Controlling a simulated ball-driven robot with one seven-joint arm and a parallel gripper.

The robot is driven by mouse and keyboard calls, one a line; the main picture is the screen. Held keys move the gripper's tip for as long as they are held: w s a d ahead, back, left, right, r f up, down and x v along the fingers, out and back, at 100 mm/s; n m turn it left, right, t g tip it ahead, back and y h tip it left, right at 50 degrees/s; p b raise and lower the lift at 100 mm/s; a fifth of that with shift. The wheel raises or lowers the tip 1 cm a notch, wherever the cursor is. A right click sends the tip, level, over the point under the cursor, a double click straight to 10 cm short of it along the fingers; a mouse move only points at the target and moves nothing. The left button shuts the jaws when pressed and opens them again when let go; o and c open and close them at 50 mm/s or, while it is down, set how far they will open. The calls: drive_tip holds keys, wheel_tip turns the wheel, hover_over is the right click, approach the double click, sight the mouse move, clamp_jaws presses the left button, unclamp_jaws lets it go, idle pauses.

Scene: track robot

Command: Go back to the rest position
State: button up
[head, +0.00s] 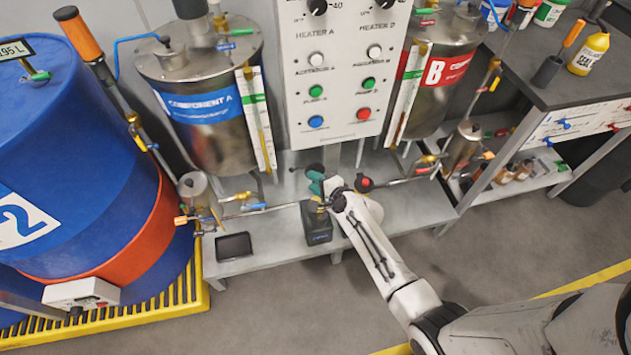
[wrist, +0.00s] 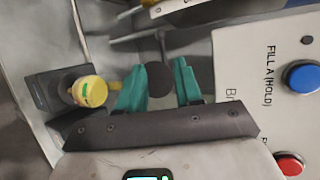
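My gripper (head: 322,185) is at the end of my white arm, over the grey bench (head: 285,225), below the control panel (head: 340,70) in the head view. In the wrist view its two teal fingers (wrist: 160,85) stand apart. A dark round knob (wrist: 159,79) shows between them; I cannot tell whether it touches either finger. In the head view a dark round shape (head: 315,168) shows just behind the fingers.
A black box (head: 317,224) stands on the bench close to my gripper. Tank A (head: 205,115) and tank B (head: 440,70) flank the panel. A blue drum (head: 80,150) stands left. Floor in front is clear.

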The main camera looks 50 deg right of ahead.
idle(0.3)
drive_tip(key=s+a+r+n+g+y, duration=0.3)
drive_tip(key=s+a+n+g+y, duration=0.2)
drive_tip(key=s+a+n, duration=0.65)
drive_tip(key=s+a+r+n+g+h, duration=0.1)
drive_tip(key=s+r+n+g, duration=0.2)
drive_tip(key=s, duration=0.5)
drive_tip(key=s+a+r+n+g+h, duration=0.1)
drive_tip(key=s+r+n+g+h, duration=0.1)
drive_tip(key=s+r+n+g, duration=0.2)
drive_tip(key=s+r+n, duration=0.1)
drive_tip(key=s+n, duration=0.2)
drive_tip(key=s, duration=0.1)
drive_tip(key=shift+s, duration=0.25)
